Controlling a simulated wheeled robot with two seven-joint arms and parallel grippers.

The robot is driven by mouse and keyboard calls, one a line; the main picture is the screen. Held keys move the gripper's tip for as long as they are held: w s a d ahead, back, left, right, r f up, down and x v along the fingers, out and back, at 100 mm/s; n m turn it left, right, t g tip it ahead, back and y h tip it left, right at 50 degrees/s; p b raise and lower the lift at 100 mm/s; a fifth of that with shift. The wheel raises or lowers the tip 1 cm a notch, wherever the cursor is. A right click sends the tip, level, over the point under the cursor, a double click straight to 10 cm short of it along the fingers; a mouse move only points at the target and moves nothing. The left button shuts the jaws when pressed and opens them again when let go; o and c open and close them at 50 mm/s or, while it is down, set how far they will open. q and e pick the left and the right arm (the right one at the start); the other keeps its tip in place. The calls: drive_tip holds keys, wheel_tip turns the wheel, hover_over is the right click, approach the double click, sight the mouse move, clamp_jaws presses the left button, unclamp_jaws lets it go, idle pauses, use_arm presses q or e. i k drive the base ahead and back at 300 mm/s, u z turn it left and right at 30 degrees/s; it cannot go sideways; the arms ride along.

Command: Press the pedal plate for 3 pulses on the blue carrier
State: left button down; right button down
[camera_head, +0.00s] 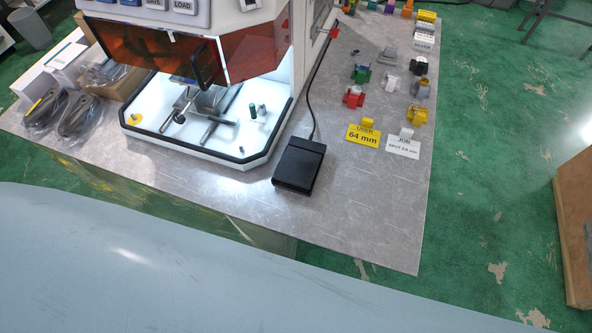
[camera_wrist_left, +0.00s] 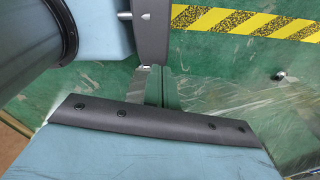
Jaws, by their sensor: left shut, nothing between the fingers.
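The black pedal (camera_head: 299,165) lies flat on the grey metal table, in front of and to the right of the machine, with a cable from its back. No gripper is near it in the head view. I cannot single out a blue carrier; a small holder with green and blue parts (camera_head: 360,73) stands on the table behind a red one (camera_head: 354,95). My right gripper is in neither view.
The machine (camera_head: 205,140) has an orange window and a lit white bed with a metal fixture. A yellow "64 mm" sign (camera_head: 363,135) and a white sign (camera_head: 403,148) stand right of the pedal. Bagged dark items (camera_head: 78,116) lie at left. The table front is clear.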

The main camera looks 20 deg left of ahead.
sight(298, 168)
drive_tip(key=k, duration=0.4)
drive_tip(key=u, duration=3.4)
drive_tip(key=k, duration=2.05)
drive_tip(key=z, duration=2.05)
drive_tip(key=i, duration=0.55)
drive_tip(key=z, duration=0.05)
